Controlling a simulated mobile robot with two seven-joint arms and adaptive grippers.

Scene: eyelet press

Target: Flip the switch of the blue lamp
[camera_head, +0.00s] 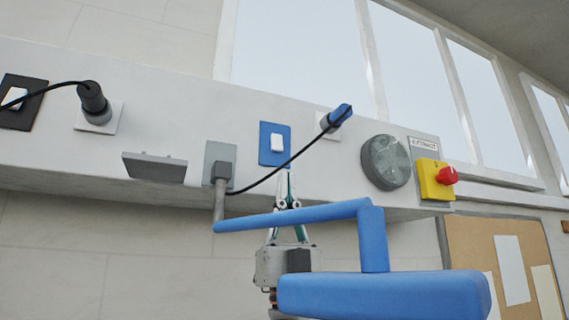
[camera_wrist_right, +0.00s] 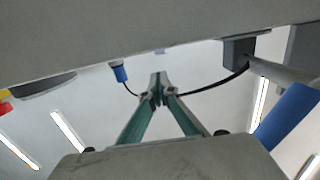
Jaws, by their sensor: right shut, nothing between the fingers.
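A blue wall plate (camera_head: 264,153) with a white rocker switch (camera_head: 277,143) is on the front of the pale panel. My right gripper (camera_head: 288,178) points upward, with its fingertips together just below the blue plate. I cannot tell whether they touch the panel. In the right wrist view, the shut fingertips (camera_wrist_right: 158,90) hold nothing. That view does not clearly show the switch. No lamp is clearly recognisable. My left gripper is not in view.
A blue jointed bar (camera_head: 300,214) crosses in front of my right gripper. A blue plug (camera_head: 340,115) has a black cable hanging near the switch. A grey box (camera_head: 222,170), grey dial (camera_head: 386,162) and red button (camera_head: 446,175) flank it. A dark-framed switch (camera_head: 15,99) is far left.

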